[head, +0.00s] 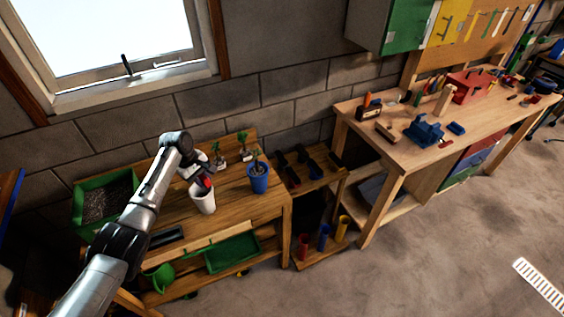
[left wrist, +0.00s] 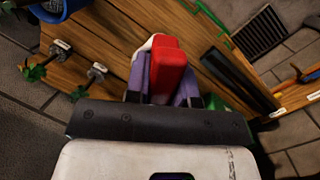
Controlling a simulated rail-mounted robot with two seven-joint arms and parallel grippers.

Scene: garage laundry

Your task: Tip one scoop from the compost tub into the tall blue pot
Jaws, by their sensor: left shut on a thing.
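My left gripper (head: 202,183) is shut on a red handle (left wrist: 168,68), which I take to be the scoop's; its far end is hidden. The handle is at the top of a white pot (head: 203,199) on the potting bench, and I cannot tell whether the scoop is inside the pot. The green compost tub (head: 80,212), filled with dark material, is at the bench's left end. My right gripper is out of view.
Two small plants (head: 244,153) stand behind the white pot. A dark tray (head: 167,238) lies near the bench's front. A green tray (head: 232,254) and green watering can (head: 158,278) are below. A workbench with tools (head: 400,150) is at right.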

